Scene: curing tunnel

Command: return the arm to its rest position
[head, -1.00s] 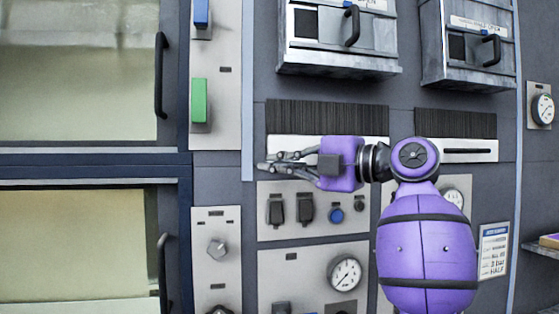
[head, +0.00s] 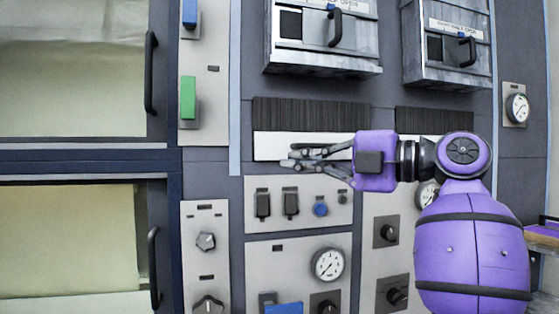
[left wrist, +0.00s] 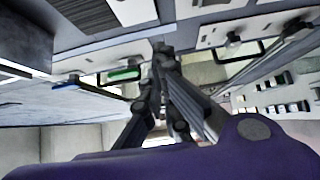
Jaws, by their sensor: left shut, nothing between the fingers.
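My left gripper (head: 286,160) is in front of the control panel in the head view, with its fingers pointing left. It is shut and holds nothing. Its purple wrist and arm are to the right of it. The fingers overlap the white strip (head: 270,146) under a dark bristled slot. They are above the panel with two black switches and a blue button (head: 320,209). In the left wrist view the fingers of the left gripper (left wrist: 162,48) come together at the tips, with no object between them. My right gripper is not in view.
Two metal hatch boxes (head: 322,60) (head: 446,75) with black handles stick out above the arm. Doors with black handles (head: 151,75) fill the left side. A round gauge (head: 327,264) and knobs are below the gripper. A shelf edge (head: 540,243) shows at the far right.

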